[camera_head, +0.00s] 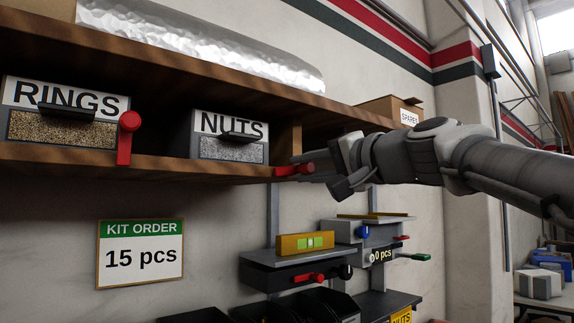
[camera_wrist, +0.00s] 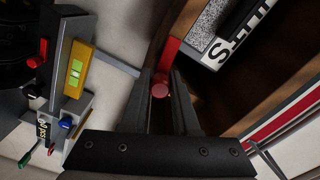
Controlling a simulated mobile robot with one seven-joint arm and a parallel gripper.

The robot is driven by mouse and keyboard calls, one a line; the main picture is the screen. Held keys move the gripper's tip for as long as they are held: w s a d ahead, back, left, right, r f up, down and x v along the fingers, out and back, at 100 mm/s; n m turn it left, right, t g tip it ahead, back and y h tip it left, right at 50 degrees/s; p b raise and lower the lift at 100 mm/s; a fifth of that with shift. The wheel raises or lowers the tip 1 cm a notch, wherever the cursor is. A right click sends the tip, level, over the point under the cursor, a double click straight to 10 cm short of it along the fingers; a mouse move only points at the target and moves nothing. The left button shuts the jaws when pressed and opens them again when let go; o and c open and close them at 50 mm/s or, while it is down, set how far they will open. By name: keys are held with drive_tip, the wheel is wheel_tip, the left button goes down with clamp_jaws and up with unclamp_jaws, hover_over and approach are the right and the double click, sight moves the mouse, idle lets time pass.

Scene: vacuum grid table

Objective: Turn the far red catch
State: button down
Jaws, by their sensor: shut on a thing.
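Two red catches sit on the shelf's front edge. The one by the NUTS bin (camera_head: 230,137) is the far red catch (camera_head: 281,171), and it lies sideways along the edge, its end pointing right. My gripper (camera_head: 308,169) reaches in from the right and is shut on this catch. In the wrist view the catch (camera_wrist: 168,56) runs between the two fingers (camera_wrist: 160,100), with its round knob facing the camera. The other red catch (camera_head: 125,140) stands upright at the right side of the RINGS bin (camera_head: 66,112), with nothing touching it.
A kit order sign (camera_head: 140,253) reading 15 pcs hangs below the shelf. A bench device with a yellow level (camera_head: 305,243) and small coloured handles stands below my gripper. A cardboard SPARES box (camera_head: 392,108) sits behind my wrist. The wooden shelf (camera_head: 180,168) runs close under the bins.

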drive_tip(key=shift+f+m, duration=0.45)
drive_tip(key=shift+m, duration=0.55)
drive_tip(key=c, duration=0.7)
unclamp_jaws()
drive_tip(key=shift+o, duration=0.2)
drive_tip(key=b+v, duration=0.3)
drive_tip(key=v, duration=1.4)
drive_tip(key=shift+s+d, duration=0.2)
